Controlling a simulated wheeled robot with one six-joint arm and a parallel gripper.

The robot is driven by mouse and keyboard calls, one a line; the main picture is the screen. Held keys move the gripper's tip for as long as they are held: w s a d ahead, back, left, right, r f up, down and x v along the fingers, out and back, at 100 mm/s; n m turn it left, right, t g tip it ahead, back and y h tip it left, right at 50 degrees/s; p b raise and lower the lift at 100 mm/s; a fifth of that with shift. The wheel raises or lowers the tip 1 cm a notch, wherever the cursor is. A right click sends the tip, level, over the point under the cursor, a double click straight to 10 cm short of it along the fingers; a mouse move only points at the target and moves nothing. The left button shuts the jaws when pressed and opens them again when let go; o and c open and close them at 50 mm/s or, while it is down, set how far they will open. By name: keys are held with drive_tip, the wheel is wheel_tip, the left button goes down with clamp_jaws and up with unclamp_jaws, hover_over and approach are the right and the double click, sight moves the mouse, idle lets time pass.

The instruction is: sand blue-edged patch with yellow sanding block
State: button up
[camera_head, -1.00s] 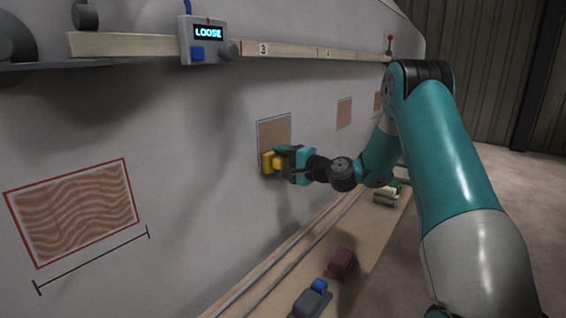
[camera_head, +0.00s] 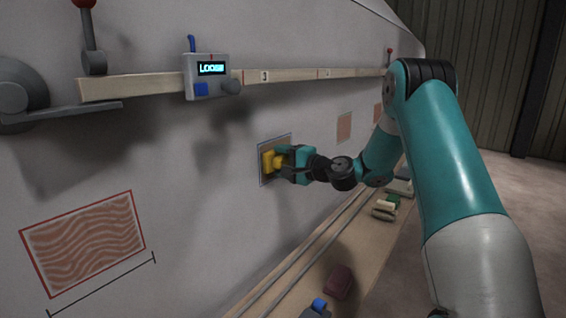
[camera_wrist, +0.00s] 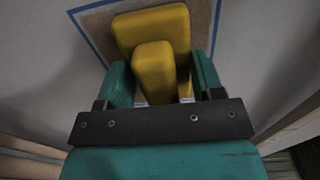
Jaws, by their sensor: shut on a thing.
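The yellow sanding block (camera_head: 268,160) is held in my gripper (camera_head: 283,164), up against the blue-edged patch (camera_head: 287,143) on the grey hull wall. The patch is a tan rectangle, partly hidden by the block and gripper. In the wrist view, my teal fingers (camera_wrist: 157,92) are shut on the handle of the block (camera_wrist: 152,30). The block covers much of the patch (camera_wrist: 98,28) there, and the blue edge shows at its upper left and right. Whether the block presses on the surface cannot be told.
A red-edged wavy patch (camera_head: 85,243) is at lower left. A wooden rail (camera_head: 270,76) carries a display box (camera_head: 211,77) whose text looks like "LOOSE". A shelf below holds a dark red block (camera_head: 338,282) and a blue-topped tool (camera_head: 318,306). Another tan patch (camera_head: 344,127) lies further right.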

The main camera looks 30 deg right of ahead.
sight(274, 182)
drive_tip(key=shift+r+p, duration=2.3)
drive_tip(key=shift+r, duration=0.75)
drive_tip(key=shift+f+b, duration=5.45)
drive_tip(key=shift+f, duration=1.3)
drive_tip(key=shift+w+a+r+p, duration=0.1)
drive_tip(key=shift+r+p, duration=5.5)
drive_tip(key=shift+r, duration=1.25)
drive_tip(key=shift+s+f+b, duration=0.2)
drive_tip(key=shift+f+b, duration=5.4)
drive_tip(key=shift+f, duration=1.25)
drive_tip(key=o, duration=0.3)
drive_tip(key=shift+r, duration=0.1)
drive_tip(key=c, duration=0.3)
drive_tip(key=shift+d, duration=0.2)
